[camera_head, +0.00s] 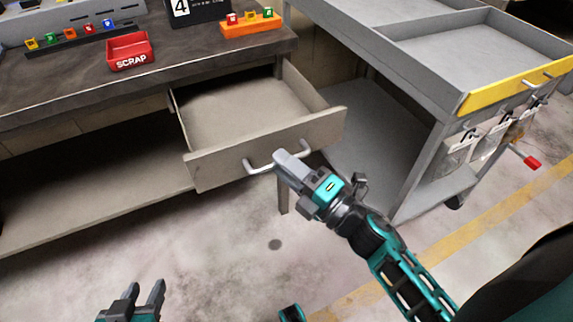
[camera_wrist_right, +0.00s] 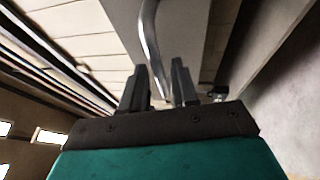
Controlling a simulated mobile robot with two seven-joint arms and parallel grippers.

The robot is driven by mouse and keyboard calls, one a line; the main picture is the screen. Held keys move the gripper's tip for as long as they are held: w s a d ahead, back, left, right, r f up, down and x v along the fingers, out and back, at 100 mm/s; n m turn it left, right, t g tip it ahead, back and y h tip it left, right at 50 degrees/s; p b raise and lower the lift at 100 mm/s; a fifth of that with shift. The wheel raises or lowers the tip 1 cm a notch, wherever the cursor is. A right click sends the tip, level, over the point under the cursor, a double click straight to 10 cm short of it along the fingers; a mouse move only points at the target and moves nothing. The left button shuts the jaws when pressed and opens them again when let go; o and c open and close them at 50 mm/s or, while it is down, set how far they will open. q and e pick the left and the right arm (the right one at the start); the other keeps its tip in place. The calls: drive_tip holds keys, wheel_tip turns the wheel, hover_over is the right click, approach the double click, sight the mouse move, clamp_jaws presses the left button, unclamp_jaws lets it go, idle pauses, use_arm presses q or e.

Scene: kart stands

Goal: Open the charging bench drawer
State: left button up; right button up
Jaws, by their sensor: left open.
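The charging bench drawer (camera_head: 205,168) is pulled well out of the bench (camera_head: 100,88), and its inside looks empty. Its metal bar handle (camera_head: 258,170) is on the drawer front. My right gripper (camera_head: 284,160) is at the right part of this handle. My left gripper (camera_head: 143,293) is open and empty, low over the floor at the bottom left, away from the drawer.
A red scrap bin (camera_head: 130,52), an orange rack (camera_head: 250,24) and a dark rack of coloured pieces (camera_head: 70,41) stand on the bench top. Floor in front is clear.

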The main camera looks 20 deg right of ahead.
drive_tip(key=shift+o, duration=0.5)
drive_tip(key=shift+s, duration=0.1)
drive_tip(key=v, duration=1.2)
drive_tip(key=shift+s+d, duration=0.25)
drive_tip(key=shift+s, duration=0.1)
